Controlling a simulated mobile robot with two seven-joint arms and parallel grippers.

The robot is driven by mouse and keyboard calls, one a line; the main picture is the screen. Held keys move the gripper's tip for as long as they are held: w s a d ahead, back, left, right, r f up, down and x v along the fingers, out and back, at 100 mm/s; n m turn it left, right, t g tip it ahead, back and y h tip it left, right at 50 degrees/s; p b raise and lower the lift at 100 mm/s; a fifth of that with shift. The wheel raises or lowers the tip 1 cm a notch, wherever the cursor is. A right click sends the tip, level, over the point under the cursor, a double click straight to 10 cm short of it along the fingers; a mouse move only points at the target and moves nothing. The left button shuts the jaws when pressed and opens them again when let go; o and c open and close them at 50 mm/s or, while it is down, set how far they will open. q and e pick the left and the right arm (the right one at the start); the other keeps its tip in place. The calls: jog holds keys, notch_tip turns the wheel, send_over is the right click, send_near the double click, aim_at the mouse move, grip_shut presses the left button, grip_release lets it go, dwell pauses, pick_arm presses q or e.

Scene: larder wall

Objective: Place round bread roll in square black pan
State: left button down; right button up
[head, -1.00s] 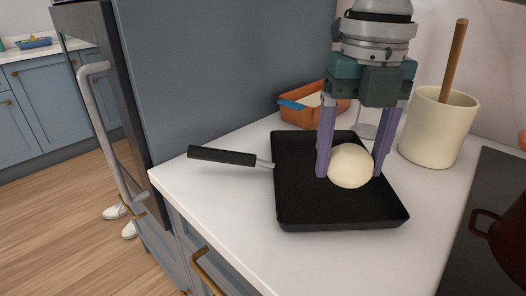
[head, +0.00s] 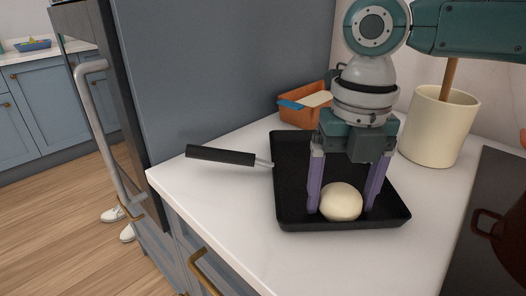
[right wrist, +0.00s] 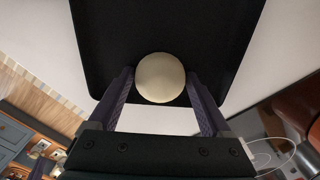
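The round bread roll (head: 341,202) is pale and smooth. It sits between the fingertips of my right gripper (head: 341,208), over the near part of the square black pan (head: 295,165). In the right wrist view the roll (right wrist: 160,78) fills the space between the two purple fingers of the right gripper (right wrist: 160,88), with the dark pan (right wrist: 220,40) behind it. The gripper looks shut on the roll. I cannot tell whether the roll touches the pan floor. The pan lies on the white counter with its handle pointing left. My left gripper is not in view.
An orange dish (head: 299,112) stands behind the pan, and a cream crock (head: 438,125) with a wooden handle stands to the right. A dark cooktop (head: 490,205) with a dark red pot (head: 505,240) lies at the right. The counter (head: 235,205) left of the pan is clear.

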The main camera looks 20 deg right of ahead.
aim_at(343, 189)
jog(key=shift+o, duration=1.1)
notch_tip(343, 189, up, 12)
jog(key=p, duration=0.1)
jog(key=shift+r, duration=0.2)
